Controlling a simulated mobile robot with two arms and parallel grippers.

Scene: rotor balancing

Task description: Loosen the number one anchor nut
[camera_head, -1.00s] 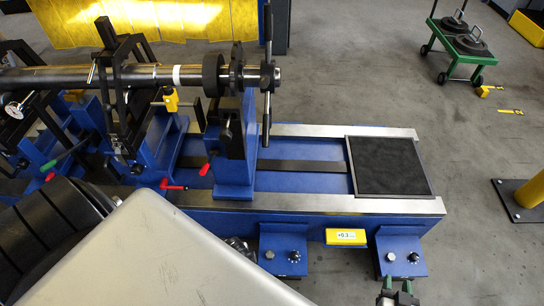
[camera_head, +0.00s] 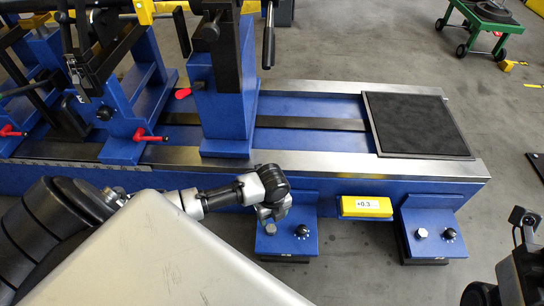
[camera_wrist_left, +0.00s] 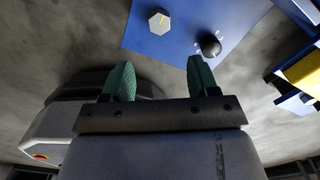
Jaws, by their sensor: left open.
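Two blue foot blocks stand at the front of the blue machine bed. The left block (camera_head: 285,246) carries a grey hex nut (camera_head: 270,229) and a black dial knob (camera_head: 302,232). The right block (camera_head: 434,240) carries another hex nut (camera_head: 422,232) and knob. Their number labels are too small to read. My left gripper (camera_head: 270,212) is just above and behind the left block's nut. In the left wrist view, its green fingers (camera_wrist_left: 159,68) are open and empty, with the nut (camera_wrist_left: 160,22) ahead of them, apart. My right arm (camera_head: 522,262) shows at the right edge; its fingers are unclear.
A yellow readout (camera_head: 366,206) showing +0.3 is fixed between the blocks. A black mat (camera_head: 416,124) lies on the bed's right end. A blue upright (camera_head: 222,105) stands behind my left wrist. Floor in front of the blocks is clear.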

